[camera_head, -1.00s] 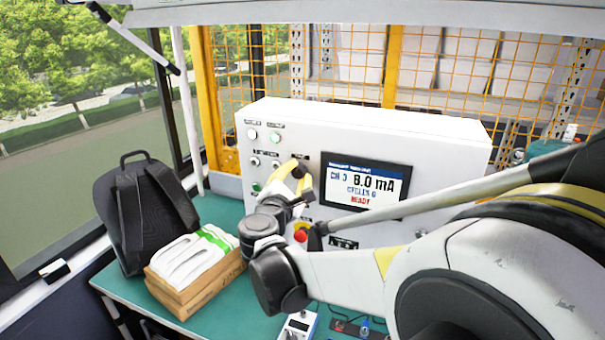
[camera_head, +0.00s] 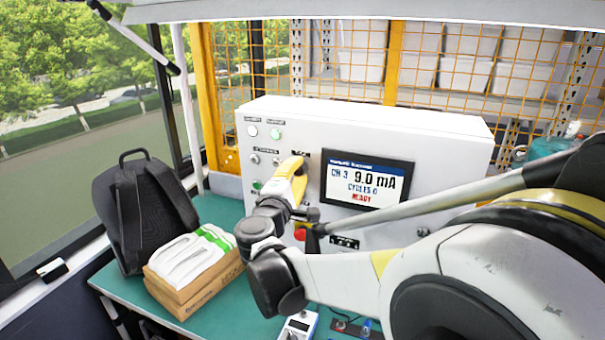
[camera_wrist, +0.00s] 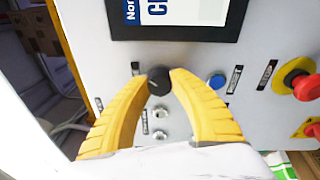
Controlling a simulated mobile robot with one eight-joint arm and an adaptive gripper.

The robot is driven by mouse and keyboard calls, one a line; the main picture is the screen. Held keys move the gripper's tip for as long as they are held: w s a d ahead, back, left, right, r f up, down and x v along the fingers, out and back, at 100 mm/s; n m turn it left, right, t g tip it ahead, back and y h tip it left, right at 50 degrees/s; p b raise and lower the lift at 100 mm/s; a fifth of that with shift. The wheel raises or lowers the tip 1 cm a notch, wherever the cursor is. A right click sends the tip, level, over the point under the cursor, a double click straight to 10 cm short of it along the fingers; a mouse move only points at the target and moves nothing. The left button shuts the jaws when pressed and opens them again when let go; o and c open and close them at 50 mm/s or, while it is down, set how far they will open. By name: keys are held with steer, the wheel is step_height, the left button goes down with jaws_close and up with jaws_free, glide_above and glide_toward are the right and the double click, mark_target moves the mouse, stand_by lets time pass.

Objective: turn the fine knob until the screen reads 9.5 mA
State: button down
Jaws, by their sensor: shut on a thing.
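The screen (camera_head: 367,184) on the white control box reads CH 3, 9.0 mA, CYCLES 0 and READY. My gripper (camera_head: 299,166) is at the box front, just left of the screen. In the wrist view, a black round knob (camera_wrist: 159,80) sits between the yellow fingertips of my gripper (camera_wrist: 159,77). The fingers are closed on its two sides. In the head view the knob is hidden behind my gripper. The label beside the knob is too small to read.
A red emergency button (camera_wrist: 306,86) and a blue button (camera_wrist: 216,81) are on the same panel. A black backpack (camera_head: 145,205) and a cardboard box (camera_head: 190,283) with white gloves lie on the green table (camera_head: 232,318) at left.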

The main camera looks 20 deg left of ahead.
steer(key=m, duration=0.5)
steer(key=shift+h+b, duration=0.35)
steer(key=shift+h, duration=0.05)
steer(key=shift+m, duration=0.3)
steer(key=c, duration=1)
jaws_free()
steer(key=shift+c, duration=0.2)
steer(key=s+f, duration=0.1)
steer(key=s, duration=1.1)
steer(key=shift+w+f, duration=0.1)
steer(key=shift+f, duration=0.05)
